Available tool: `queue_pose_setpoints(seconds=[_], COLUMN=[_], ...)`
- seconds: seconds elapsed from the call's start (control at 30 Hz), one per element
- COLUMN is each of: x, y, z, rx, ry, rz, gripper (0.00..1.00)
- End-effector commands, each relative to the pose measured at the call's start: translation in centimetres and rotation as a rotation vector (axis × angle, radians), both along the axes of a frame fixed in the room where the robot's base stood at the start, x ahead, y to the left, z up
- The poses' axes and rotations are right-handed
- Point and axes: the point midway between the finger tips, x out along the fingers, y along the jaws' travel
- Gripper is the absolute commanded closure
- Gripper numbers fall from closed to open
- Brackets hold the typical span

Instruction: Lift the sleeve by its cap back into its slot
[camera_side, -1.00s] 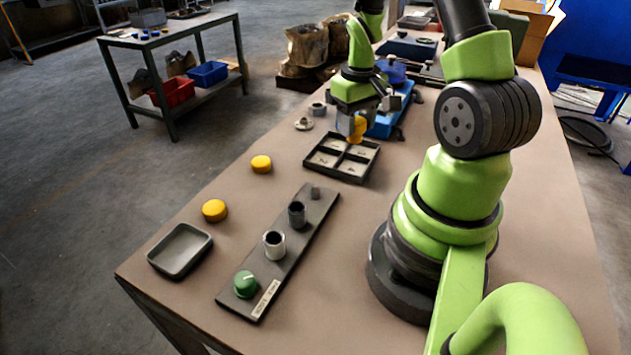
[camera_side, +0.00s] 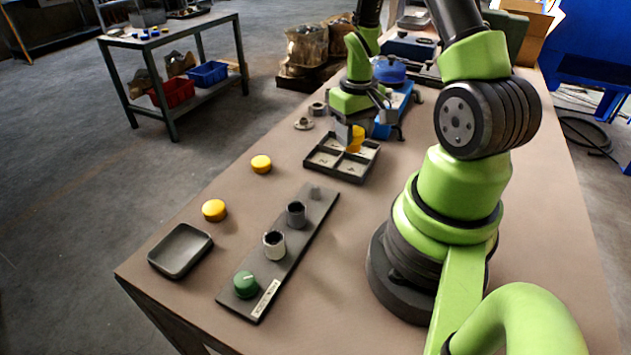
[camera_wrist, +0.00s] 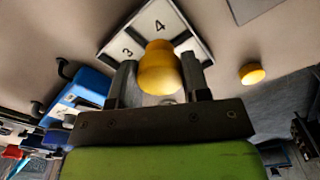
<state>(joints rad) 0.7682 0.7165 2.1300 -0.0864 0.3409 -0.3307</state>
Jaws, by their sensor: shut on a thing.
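My gripper (camera_side: 349,136) is shut on a yellow cap (camera_side: 356,139) over the far part of the slotted tray. In the wrist view the rounded yellow cap (camera_wrist: 159,68) sits between the two dark fingers of my gripper (camera_wrist: 161,78). A sleeve below the cap cannot be made out clearly. The black tray (camera_side: 341,177) has four pale slots; in the wrist view the tray (camera_wrist: 133,31) shows slots marked 3 and 4. The cap hides part of the tray, so I cannot tell whether what I hold touches a slot.
Two loose yellow caps (camera_side: 261,164) (camera_side: 214,210) lie left of the tray. A dark strip (camera_side: 322,208) bears a green knob (camera_side: 245,284), a light sleeve (camera_side: 274,244) and a dark sleeve (camera_side: 297,214). An empty grey dish (camera_side: 180,251) is front left. A blue fixture (camera_side: 391,120) stands behind my gripper.

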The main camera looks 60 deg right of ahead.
Motion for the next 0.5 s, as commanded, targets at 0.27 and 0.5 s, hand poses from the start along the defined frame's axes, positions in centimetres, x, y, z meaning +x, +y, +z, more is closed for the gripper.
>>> queue_pose_setpoints(seconds=[0.27,0.5], x=[0.0,0.0], y=[0.0,0.0], z=[-1.5,-2.8], rx=[0.002,0.002], ry=[0.001,0.001], rz=[-0.001,0.0], gripper=[0.81,0.81])
